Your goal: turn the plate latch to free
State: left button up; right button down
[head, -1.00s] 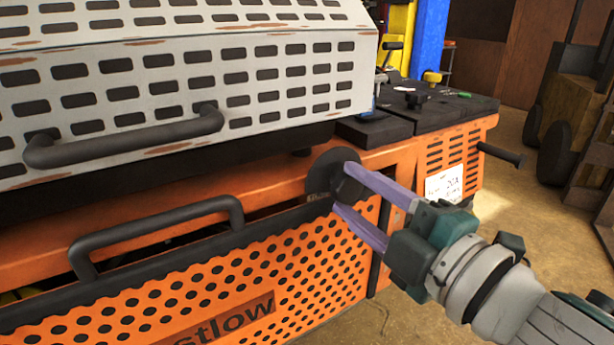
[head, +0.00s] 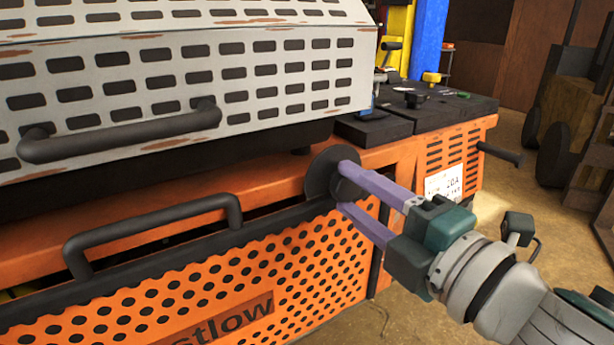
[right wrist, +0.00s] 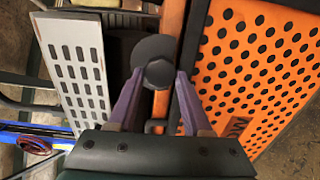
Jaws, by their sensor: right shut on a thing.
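The plate latch is a dark round disc (head: 322,175) with a knob at its centre, on the orange machine front at the upper right corner of the perforated plate (head: 250,285). My right gripper (head: 343,190) reaches in from the right with purple fingers. It is shut on the latch's knob, with one finger above and one below in the head view. In the right wrist view the knob (right wrist: 159,72) sits between the fingertips in front of the disc (right wrist: 152,50). The fingers hide part of the knob. My left gripper is not in view.
A grey slotted cover (head: 190,70) with a dark handle (head: 120,135) lies above the latch. The perforated plate has its own dark handle (head: 150,230). A black top with small parts (head: 430,105) and a side lever (head: 502,155) are to the right. Floor is open at right.

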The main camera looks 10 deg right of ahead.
jog(key=shift+c, duration=1.7)
grip_release()
jog(key=b+v, duration=0.1)
jog(key=v, duration=0.9)
